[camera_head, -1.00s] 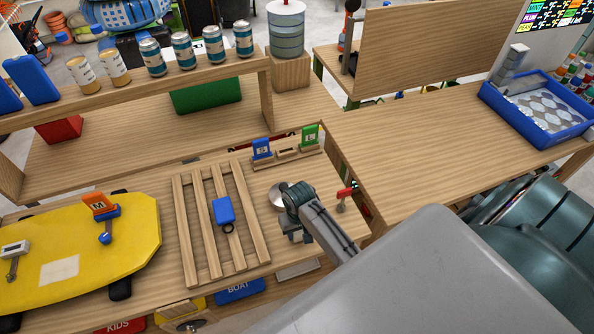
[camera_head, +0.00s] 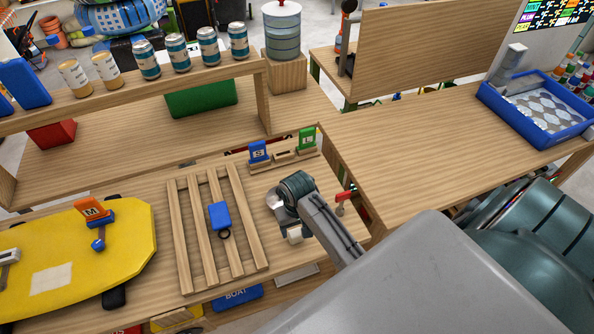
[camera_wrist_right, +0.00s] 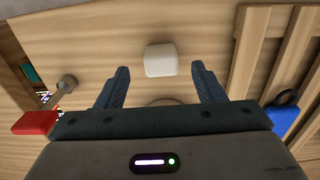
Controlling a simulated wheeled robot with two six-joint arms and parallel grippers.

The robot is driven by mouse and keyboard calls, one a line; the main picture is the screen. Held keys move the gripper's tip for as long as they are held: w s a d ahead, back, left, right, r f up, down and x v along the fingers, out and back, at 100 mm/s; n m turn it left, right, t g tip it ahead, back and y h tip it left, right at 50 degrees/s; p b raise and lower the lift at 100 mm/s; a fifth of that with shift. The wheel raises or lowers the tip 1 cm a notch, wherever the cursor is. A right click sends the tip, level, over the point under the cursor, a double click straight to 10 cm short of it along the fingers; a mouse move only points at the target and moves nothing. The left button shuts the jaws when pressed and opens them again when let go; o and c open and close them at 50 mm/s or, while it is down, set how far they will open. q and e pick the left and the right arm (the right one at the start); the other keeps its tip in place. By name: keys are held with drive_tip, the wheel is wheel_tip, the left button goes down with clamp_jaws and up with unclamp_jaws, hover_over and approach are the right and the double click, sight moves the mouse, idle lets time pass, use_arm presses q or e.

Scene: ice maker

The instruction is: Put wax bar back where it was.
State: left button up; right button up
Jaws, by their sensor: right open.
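The wax bar seems to be the small off-white block (camera_head: 295,236) on the wooden bench, right of the slatted rack. In the right wrist view the block (camera_wrist_right: 160,60) lies on bare wood just beyond the fingertips, centred between them, with a gap on each side. My right gripper (camera_wrist_right: 160,72) is open and empty; in the head view its dark wrist (camera_head: 297,186) is over the bench beside the block. My left gripper is not in view.
The slatted rack (camera_head: 174,232) holds a blue item (camera_head: 219,215). A red-handled part (camera_head: 344,197) stands right of the gripper. Small S and L signs (camera_head: 258,151) stand behind. A yellow board (camera_head: 120,262) lies left. A blue tray (camera_head: 547,143) sits far right.

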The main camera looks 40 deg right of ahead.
sight(297, 235)
wheel_tip(297, 235, up, 7)
drive_tip(key=b, duration=0.1)
drive_tip(key=shift+f, duration=0.2)
